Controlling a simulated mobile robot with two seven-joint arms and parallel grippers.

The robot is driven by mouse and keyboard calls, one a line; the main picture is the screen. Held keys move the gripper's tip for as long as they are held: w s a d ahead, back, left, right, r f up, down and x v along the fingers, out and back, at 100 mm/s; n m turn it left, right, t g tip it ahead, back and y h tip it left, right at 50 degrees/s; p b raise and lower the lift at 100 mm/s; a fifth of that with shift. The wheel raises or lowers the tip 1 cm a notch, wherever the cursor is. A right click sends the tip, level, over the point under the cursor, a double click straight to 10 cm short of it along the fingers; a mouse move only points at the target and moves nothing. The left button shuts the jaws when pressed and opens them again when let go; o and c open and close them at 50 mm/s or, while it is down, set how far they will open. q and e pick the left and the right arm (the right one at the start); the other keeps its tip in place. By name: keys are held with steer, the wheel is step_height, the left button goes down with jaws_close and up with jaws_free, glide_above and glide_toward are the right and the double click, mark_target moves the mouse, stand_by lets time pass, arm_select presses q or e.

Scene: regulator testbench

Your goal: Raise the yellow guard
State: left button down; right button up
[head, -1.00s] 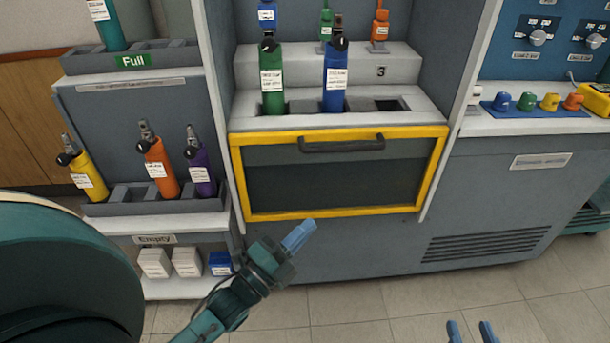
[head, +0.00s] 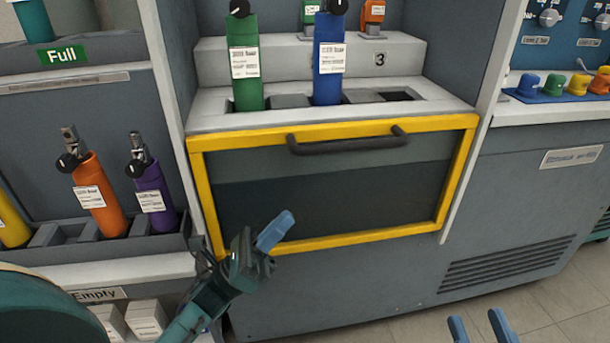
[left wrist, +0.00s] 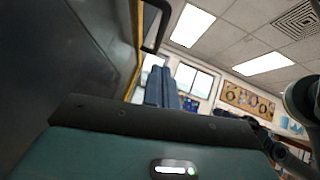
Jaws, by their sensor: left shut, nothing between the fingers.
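The yellow guard (head: 335,190) is a dark panel in a yellow frame on the front of the grey cabinet, below the bottle slots. It hangs lowered. Its dark bar handle (head: 347,144) runs along the top edge. My left gripper (head: 274,231) is shut and empty, in front of the guard's lower left part and below the handle. In the left wrist view, its blue fingers (left wrist: 168,88) point up beside the guard's yellow edge (left wrist: 138,50), and the dark handle (left wrist: 158,25) is ahead of them. My right gripper (head: 480,327) is open and empty at the bottom right.
A green bottle (head: 246,80) and a blue bottle (head: 328,75) stand in slots above the guard. At left, a rack holds yellow, orange (head: 97,195) and purple (head: 153,197) bottles close to my left arm. A knob panel (head: 565,25) is at right. Floor shows at lower right.

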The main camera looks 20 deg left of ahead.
mark_target(306, 173)
arm_select(q)
steer(key=shift+w+d+r+b, duration=0.1)
steer(key=shift+w+d+r, duration=0.5)
steer(key=shift+r, duration=0.85)
steer(key=shift+w+d+r+b, duration=0.1)
steer(key=shift+w+d+r, duration=0.3)
steer(key=shift+w+r, duration=0.75)
steer(key=shift+w+d+r+b, duration=0.1)
steer(key=shift+w+d+r, duration=0.35)
steer(key=shift+r, duration=1.3)
arm_select(e)
steer(key=shift+w+r+n+y, duration=0.2)
steer(key=shift+r+n+y, duration=0.1)
steer(key=shift+r, duration=0.05)
arm_select(q)
steer(key=shift+s+r, duration=0.1)
arm_select(e)
steer(key=shift+r, duration=0.1)
